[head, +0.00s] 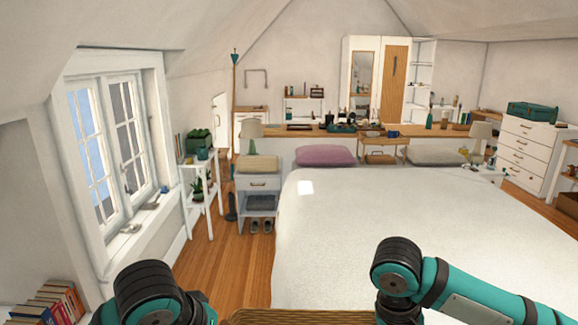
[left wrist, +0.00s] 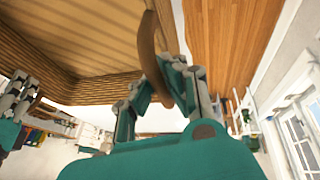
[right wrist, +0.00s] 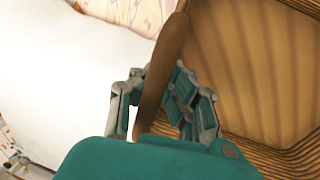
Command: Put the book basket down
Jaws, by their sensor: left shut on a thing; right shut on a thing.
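The book basket (head: 300,316) is brown wicker; only a strip of its rim shows at the bottom of the head view, between my arms. In the left wrist view its woven side (left wrist: 60,85) fills the upper left, and my left gripper (left wrist: 165,85) is shut around a curved brown handle (left wrist: 150,42). In the right wrist view the basket (right wrist: 255,65) is at the right, and my right gripper (right wrist: 160,100) is shut on the other handle (right wrist: 168,50). Both grippers are below the head view. I cannot make out any books in the basket.
A wide white bed (head: 400,230) lies ahead and to the right. Bare wooden floor (head: 228,262) runs along its left side. A nightstand (head: 257,190), a white plant shelf (head: 202,195) and windows stand at the left. Books (head: 50,303) line the lower left corner.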

